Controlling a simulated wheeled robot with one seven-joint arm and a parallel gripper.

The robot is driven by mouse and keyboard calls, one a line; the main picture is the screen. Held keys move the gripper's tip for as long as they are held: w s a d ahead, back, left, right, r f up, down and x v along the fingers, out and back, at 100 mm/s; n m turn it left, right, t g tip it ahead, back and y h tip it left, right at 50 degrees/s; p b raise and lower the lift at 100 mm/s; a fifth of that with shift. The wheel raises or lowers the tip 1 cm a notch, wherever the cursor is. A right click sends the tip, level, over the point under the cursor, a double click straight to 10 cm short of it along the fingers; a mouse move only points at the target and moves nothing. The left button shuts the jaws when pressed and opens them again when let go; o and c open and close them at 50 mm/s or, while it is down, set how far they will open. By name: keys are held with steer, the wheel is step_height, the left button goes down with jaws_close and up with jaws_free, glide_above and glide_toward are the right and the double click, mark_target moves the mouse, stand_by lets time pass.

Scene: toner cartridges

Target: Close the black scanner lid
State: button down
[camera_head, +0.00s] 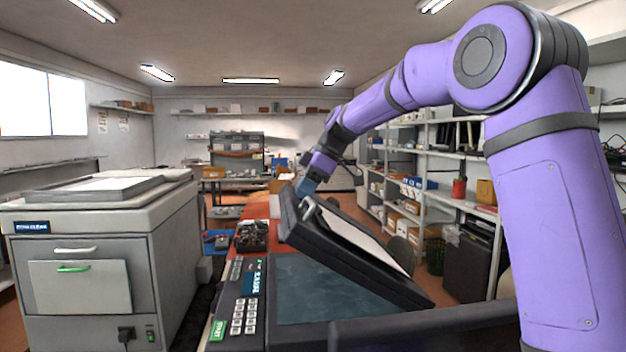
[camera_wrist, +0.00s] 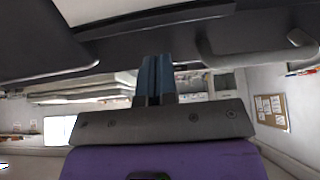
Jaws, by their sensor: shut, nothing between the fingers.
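The black scanner lid (camera_head: 335,258) stands partly open, tilted up on its left side above the dark scanner glass (camera_head: 325,290). In the wrist view the blue fingers (camera_wrist: 156,78) are together, close to the dark lid edge (camera_wrist: 150,22). A grey handle (camera_wrist: 258,52) shows right of the fingers. Whether the fingers touch the lid is not clear.
The scanner's control panel (camera_head: 240,300) with white keys lies left of the glass. A large grey copier (camera_head: 90,260) stands at the left. A black box of parts (camera_head: 252,236) sits on the red bench behind the scanner. Shelves (camera_head: 440,180) line the right wall.

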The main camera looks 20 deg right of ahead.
steer(key=shift+a+f, duration=0.2)
steer(key=shift+f, duration=0.05)
